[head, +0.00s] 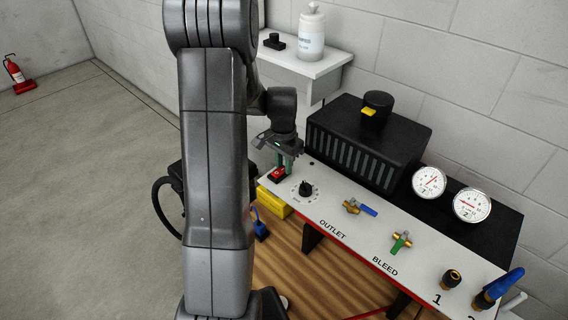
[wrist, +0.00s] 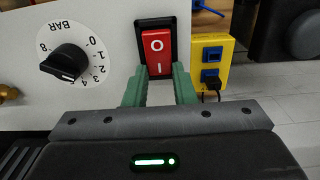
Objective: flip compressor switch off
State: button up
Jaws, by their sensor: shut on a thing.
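The compressor switch is a red rocker (wrist: 156,46) in a black frame, marked O at its upper half and I at its lower half in the wrist view. It also shows in the head view as a small red switch (head: 277,174) at the left end of the white panel (head: 335,212). My gripper (wrist: 159,78) has its green fingers on either side of the rocker's lower half and is shut on it. In the head view my gripper (head: 284,162) reaches down over the switch. I cannot tell which half of the rocker is pressed in.
A black pressure dial (wrist: 66,62) is left of the switch in the wrist view. A yellow box (wrist: 211,62) with blue sockets is to its right. Valves (head: 358,208) and gauges (head: 430,182) stand farther along the panel. A black unit (head: 365,145) is behind.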

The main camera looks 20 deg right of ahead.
jog(key=shift+a+f+h+b, duration=0.2)
jog(key=shift+h+b, duration=0.3)
jog(key=shift+b, duration=0.6)
jog(key=t+h+b, duration=0.1)
jog(key=h+b, duration=0.1)
jog(key=b, duration=0.3)
jog(key=shift+s+a+r, duration=0.1)
jog(key=shift+s+a, duration=0.05)
jog(key=shift+a+r+t+b, duration=0.1)
jog(key=shift+r+t+b, duration=0.2)
jog(key=shift+b, duration=0.75)
jog(key=shift+h, duration=0.3)
jog(key=o, duration=1)
jog(key=shift+r, duration=0.15)
jog(key=p+v, duration=0.1)
jog(key=v, duration=1.2)
jog(key=shift+s+a+r, duration=0.1)
jog(key=shift+a+r, duration=0.05)
jog(key=shift+r, duration=0.1)
